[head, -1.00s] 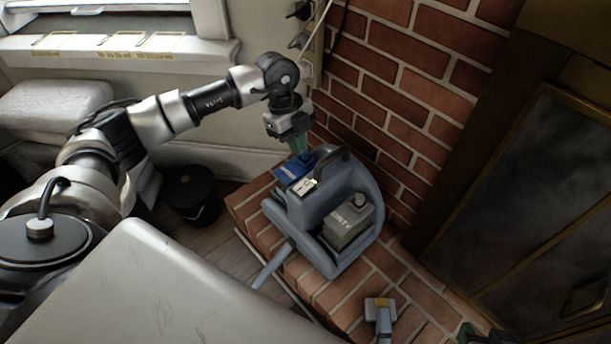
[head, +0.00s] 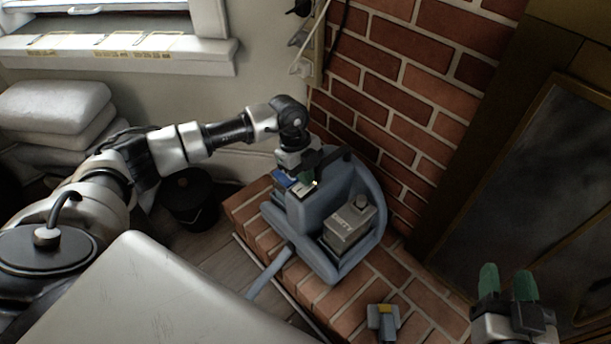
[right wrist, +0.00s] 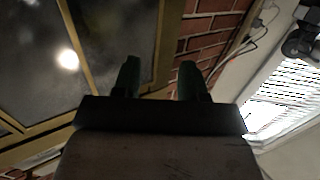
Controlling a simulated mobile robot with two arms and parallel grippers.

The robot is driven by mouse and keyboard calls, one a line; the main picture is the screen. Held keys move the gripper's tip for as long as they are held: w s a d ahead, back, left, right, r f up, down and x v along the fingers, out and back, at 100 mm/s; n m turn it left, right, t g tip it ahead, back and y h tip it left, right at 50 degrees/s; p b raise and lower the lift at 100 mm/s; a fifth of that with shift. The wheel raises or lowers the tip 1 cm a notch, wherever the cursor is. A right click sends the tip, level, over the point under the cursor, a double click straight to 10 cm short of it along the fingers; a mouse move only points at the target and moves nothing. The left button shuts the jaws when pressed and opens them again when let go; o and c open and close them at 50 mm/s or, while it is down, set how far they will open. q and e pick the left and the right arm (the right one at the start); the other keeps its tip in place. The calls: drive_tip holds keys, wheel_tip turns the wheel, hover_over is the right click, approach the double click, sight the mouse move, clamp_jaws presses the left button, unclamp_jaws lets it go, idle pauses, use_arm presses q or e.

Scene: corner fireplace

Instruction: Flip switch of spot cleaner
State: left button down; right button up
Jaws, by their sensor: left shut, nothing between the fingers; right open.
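The spot cleaner (head: 309,222) is a blue-grey machine with a handle and a grey tank marked "DIRTY" (head: 348,228). It stands upright on the brick hearth. A small lit yellowish spot shows on its top by the handle. My left gripper (head: 309,184) is at the top of the cleaner, close to that spot; its fingertips are mostly hidden, and I cannot tell whether they touch. It is shut and empty. The switch itself is too small to make out. My right gripper (head: 507,284) is open and empty at the lower right, and its green fingers show in the right wrist view (right wrist: 158,80).
The brick hearth (head: 395,283) carries the cleaner's blue-grey nozzle (head: 383,319) with a yellow part. A brick wall (head: 420,80) rises close behind the cleaner. The dark fireplace door (head: 520,190) is at the right. A black bin (head: 190,200) stands on the floor at the left.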

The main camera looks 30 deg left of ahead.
idle(0.4)
use_arm(q)
drive_tip(key=shift+w+f, duration=0.1)
drive_tip(key=shift+f, duration=0.1)
use_arm(e)
drive_tip(key=shift+s+d+f+g, duration=0.15)
drive_tip(key=shift+d+f+g, duration=0.05)
drive_tip(key=shift+f+g, duration=0.45)
use_arm(q)
drive_tip(key=shift+p, duration=0.3)
drive_tip(key=shift+s+a+r+p, duration=0.1)
drive_tip(key=shift+s+p, duration=0.3)
drive_tip(key=shift+p, duration=0.05)
drive_tip(key=shift+s+a+r+p, duration=0.1)
drive_tip(key=shift+s+p, duration=0.25)
drive_tip(key=shift+p, duration=0.05)
use_arm(e)
drive_tip(key=s+d+f+g+h, duration=0.1)
drive_tip(key=s+f+g, duration=0.2)
drive_tip(key=f+g, duration=0.1)
drive_tip(key=shift+d+f+g+h, duration=0.35)
drive_tip(key=shift+f+h, duration=0.05)
drive_tip(key=shift+f, duration=0.05)
